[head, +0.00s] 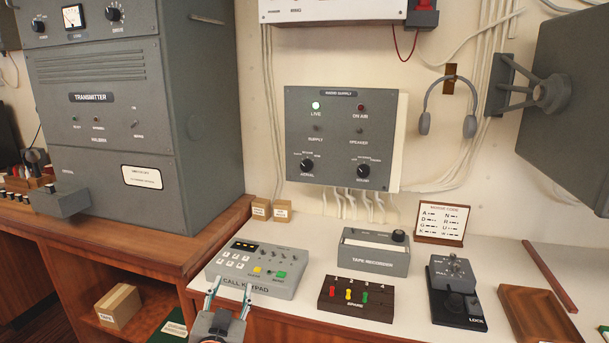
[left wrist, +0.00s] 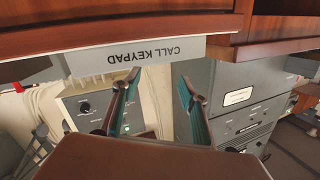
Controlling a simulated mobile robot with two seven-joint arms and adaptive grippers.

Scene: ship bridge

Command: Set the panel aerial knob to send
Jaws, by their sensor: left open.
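The grey radio supply panel (head: 342,138) hangs on the wall in the head view. Its aerial knob (head: 307,165) is a black dial at the lower left of the panel; its label marks are too small to read surely. A second black knob (head: 363,171) sits at the lower right. The panel also shows upside down in the left wrist view (left wrist: 78,104). My left gripper (head: 229,290) is open and empty in front of the call keypad, low and left of the aerial knob and well apart from it. My right gripper is not in view.
The call keypad (head: 257,266), tape recorder (head: 375,258), spare switch block (head: 356,299) and lock lever box (head: 455,290) stand on the white counter below the panel. The transmitter cabinet (head: 140,100) stands at left. Headphones (head: 449,105) hang right of the panel.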

